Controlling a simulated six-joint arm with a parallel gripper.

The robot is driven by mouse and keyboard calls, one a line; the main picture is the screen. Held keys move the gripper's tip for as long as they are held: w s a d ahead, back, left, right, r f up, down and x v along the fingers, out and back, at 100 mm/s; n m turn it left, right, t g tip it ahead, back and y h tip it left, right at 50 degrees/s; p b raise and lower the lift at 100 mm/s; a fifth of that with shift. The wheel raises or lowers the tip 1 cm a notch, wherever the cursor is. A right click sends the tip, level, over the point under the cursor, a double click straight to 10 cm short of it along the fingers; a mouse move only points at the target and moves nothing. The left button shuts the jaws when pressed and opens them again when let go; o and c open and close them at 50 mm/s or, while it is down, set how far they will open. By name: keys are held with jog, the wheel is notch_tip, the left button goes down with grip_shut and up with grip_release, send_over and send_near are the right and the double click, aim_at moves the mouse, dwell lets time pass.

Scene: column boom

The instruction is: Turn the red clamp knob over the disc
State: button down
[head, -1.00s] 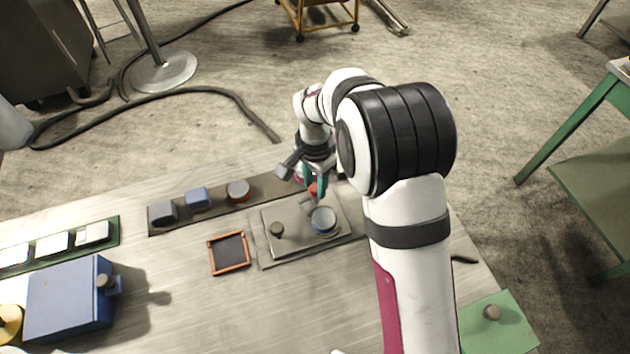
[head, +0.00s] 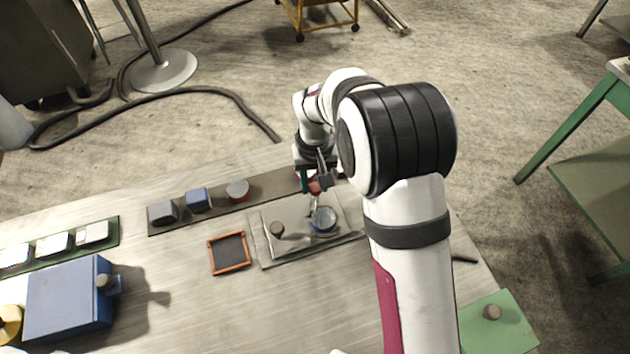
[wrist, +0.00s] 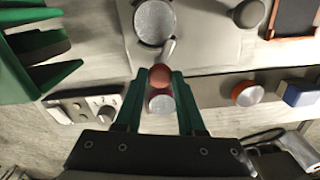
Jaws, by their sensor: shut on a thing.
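The red clamp knob (wrist: 160,76) is between the green fingers of my gripper (wrist: 160,85), which is shut on it; it also shows in the head view (head: 314,188), partly covered by the gripper. A thin metal clamp arm (wrist: 169,48) runs from the knob side to the edge of the pale round disc (wrist: 154,21). In the head view the disc (head: 323,220) sits on a grey plate (head: 298,242), just in front of the knob. A pale round piece (wrist: 160,103) shows below the knob between the fingers.
A dark knob (head: 276,229) stands on the plate left of the disc. An orange-rimmed tray (head: 230,268) lies left of the plate. A brown strip (head: 262,190) behind holds an orange-sided round piece (head: 238,190) and blue block (head: 198,199). Bare table lies in front.

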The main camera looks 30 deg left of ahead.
aim_at(315, 187)
jog(key=n, duration=0.5)
jog(key=shift+n, duration=0.3)
dwell(0.5)
jog(key=c, duration=0.5)
grip_release()
notch_tip(315, 187, up, 16)
jog(key=shift+f, duration=0.1)
